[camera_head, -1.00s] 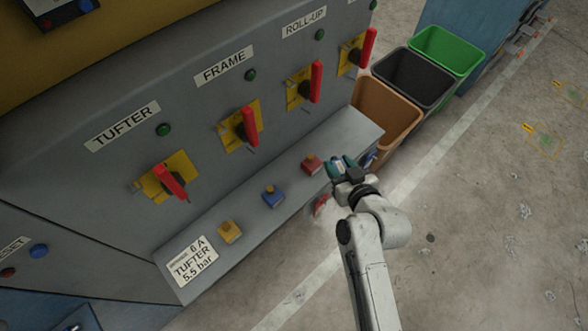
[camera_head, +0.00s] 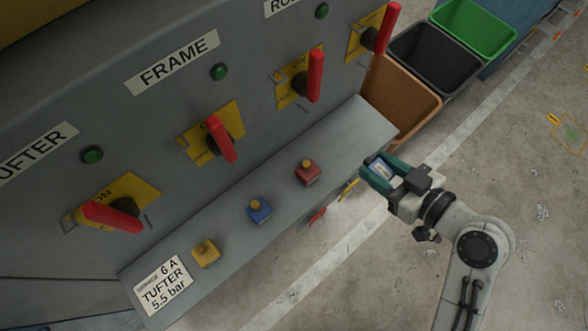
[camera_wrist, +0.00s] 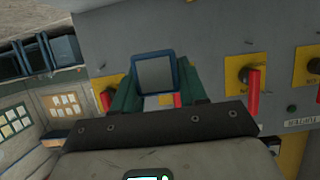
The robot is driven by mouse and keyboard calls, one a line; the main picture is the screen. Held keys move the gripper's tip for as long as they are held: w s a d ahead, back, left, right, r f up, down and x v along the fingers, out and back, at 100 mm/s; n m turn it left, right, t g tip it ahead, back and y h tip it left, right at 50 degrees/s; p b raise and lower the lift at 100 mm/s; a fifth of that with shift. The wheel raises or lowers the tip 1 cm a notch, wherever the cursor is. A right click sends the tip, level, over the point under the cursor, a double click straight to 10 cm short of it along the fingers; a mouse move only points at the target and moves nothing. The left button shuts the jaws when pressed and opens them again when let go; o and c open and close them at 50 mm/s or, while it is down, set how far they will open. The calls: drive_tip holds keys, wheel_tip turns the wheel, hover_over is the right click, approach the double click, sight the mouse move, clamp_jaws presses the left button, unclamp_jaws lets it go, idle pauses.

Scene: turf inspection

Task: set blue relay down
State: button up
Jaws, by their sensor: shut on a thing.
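My gripper (camera_head: 380,168) has teal fingers and is shut on the blue relay (camera_head: 384,172), a small block with a pale face. It is in the air to the right of the grey ledge, apart from it. In the wrist view the relay (camera_wrist: 156,73) shows as a grey square with a blue rim, between the fingertips of my gripper (camera_wrist: 157,85). The grey ledge (camera_head: 345,145) juts from the machine panel. On it stand a yellow block (camera_head: 205,254), a blue block (camera_head: 259,210) and a red block (camera_head: 308,174), each with a small knob on top.
Red-handled switches on yellow plates (camera_head: 215,140) line the panel above the ledge. An orange bin (camera_head: 400,100), a black bin (camera_head: 435,55) and a green bin (camera_head: 475,25) stand beyond the ledge's far end. A label (camera_head: 163,287) covers its near end. Bare ledge shows between the blocks.

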drive_tip(key=w+f, duration=0.4)
drive_tip(key=w, duration=0.6)
hover_over(354, 145)
wheel_tip(354, 145, down, 5)
drive_tip(key=shift+s+f, duration=0.15)
drive_tip(key=f, duration=0.3)
drive_tip(key=shift+w+p, duration=0.2)
drive_tip(key=shift+p, duration=0.15)
drive_tip(key=shift+f, duration=0.3)
drive_tip(key=shift+f+b, duration=0.25)
drive_tip(key=shift+b, duration=0.05)
drive_tip(key=o, duration=1.1)
drive_tip(key=shift+r, duration=0.1)
drive_tip(key=shift+c, duration=0.2)
